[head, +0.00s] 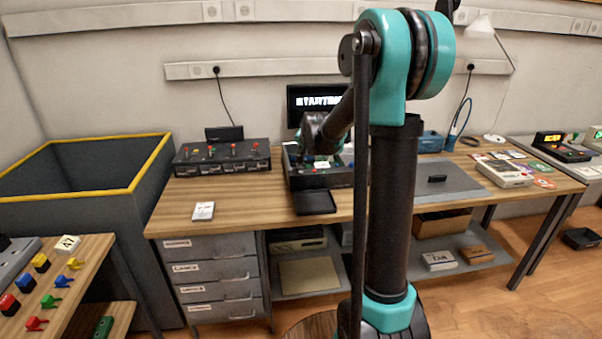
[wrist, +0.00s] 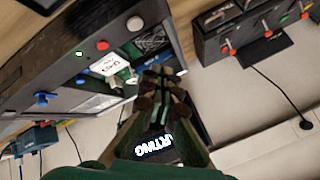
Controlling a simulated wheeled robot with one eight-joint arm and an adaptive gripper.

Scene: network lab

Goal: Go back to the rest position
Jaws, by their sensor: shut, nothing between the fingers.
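My gripper (wrist: 160,85) is shut and empty in the wrist view. Its fingers point at the open-topped device (wrist: 165,25), and a white labelled card (wrist: 110,66) shows inside that device beside the fingertips. In the head view my arm reaches over the workbench, and its end is over the same device (head: 320,181). The fingertips are too small and dark to make out there. I cannot tell whether they touch the device.
A box with several coloured switches (head: 222,158) stands left of the device. A screen (head: 316,100) is behind it. A dark pad (head: 315,202) lies in front. A yellow-rimmed bin (head: 80,210) stands at the left. Bare wood (head: 250,205) shows by a white card (head: 203,211).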

